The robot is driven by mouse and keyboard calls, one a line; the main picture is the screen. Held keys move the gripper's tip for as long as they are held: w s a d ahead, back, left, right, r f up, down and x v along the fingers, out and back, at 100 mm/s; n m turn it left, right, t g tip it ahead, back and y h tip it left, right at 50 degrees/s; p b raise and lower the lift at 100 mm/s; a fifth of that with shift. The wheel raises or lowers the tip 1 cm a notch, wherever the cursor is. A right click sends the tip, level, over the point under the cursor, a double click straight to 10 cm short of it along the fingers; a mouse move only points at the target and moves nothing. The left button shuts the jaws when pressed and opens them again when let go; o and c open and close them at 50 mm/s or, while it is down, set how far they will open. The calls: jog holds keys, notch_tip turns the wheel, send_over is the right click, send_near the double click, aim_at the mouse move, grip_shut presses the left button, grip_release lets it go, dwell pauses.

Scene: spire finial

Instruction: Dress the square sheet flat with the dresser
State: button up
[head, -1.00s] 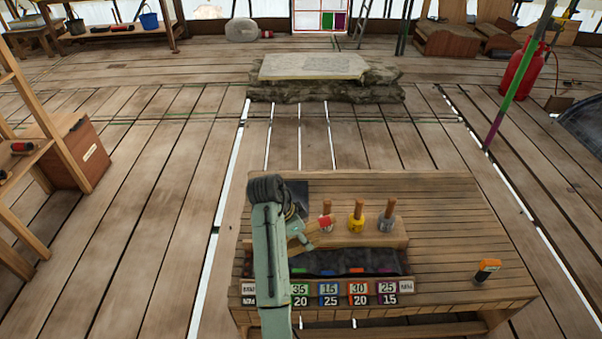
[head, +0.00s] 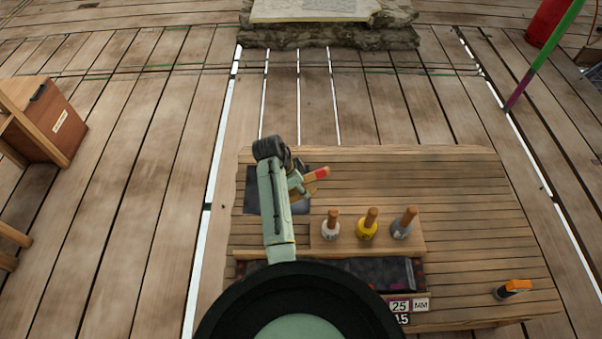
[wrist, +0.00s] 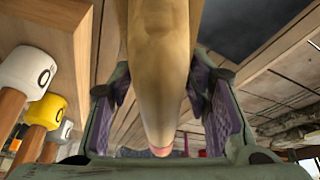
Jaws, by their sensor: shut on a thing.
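The square sheet (head: 254,196) is dark grey and lies on the bench's left part, partly hidden by my arm. In the wrist view a dark surface (wrist: 245,28), likely this sheet, fills the upper right. The dresser (head: 319,174) is a pale wooden tool with a red end; its wooden body (wrist: 160,55) fills the middle of the wrist view. My gripper (head: 303,187) is shut on the dresser at the sheet's right side. My fingers (wrist: 160,100) lie on both sides of it. I cannot tell whether the dresser touches the sheet.
Three wooden-handled tools with white (head: 331,230), yellow (head: 367,229) and grey (head: 402,229) heads stand on a raised wooden block (head: 418,243), right of my arm. An orange-and-black item (head: 514,289) lies at the bench's right. The bench's right part (head: 470,200) is otherwise clear.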

jog(key=b, duration=0.4)
send_over(305, 205)
jog(key=a, duration=0.1)
jog(key=shift+s+a+f, duration=0.1)
jog(key=shift+f, duration=1.35)
jog(key=shift+a+f, duration=0.1)
jog(key=shift+f, duration=1.3)
notch_tip(305, 205, down, 4)
jog(key=b, duration=0.2)
jog(key=shift+r+b, duration=0.1)
jog(key=shift+b, duration=0.3)
jog(key=shift+c, duration=0.6)
jog(key=shift+r, duration=0.15)
notch_tip(305, 205, up, 4)
jog(key=p, duration=0.4)
jog(key=shift+r, duration=0.15)
